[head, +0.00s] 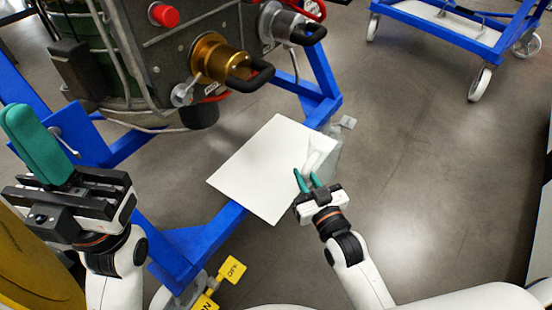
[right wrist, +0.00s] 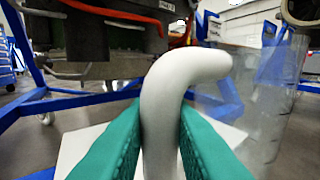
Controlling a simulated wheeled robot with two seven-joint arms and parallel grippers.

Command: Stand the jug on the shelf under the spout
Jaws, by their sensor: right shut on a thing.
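The jug (head: 333,152) is clear, with a white handle (right wrist: 160,115). My right gripper (head: 310,181) is shut on the handle, with a teal finger on each side of it. The jug's clear body also shows in the right wrist view (right wrist: 268,95), right of the handle. The white shelf (head: 255,165) lies left of the jug, which is at its right edge; I cannot tell if they touch. A dark, short, round part (head: 200,116) hangs below the brass valve and may be the spout. My left gripper (head: 40,145) is at the far left, away from the jug, its finger gap hidden.
The brass valve (head: 215,58) with a black handle juts out above the shelf. Blue stand beams (head: 200,245) run beside and under the shelf. A blue wheeled cart (head: 450,30) stands at the back right. The floor between is clear.

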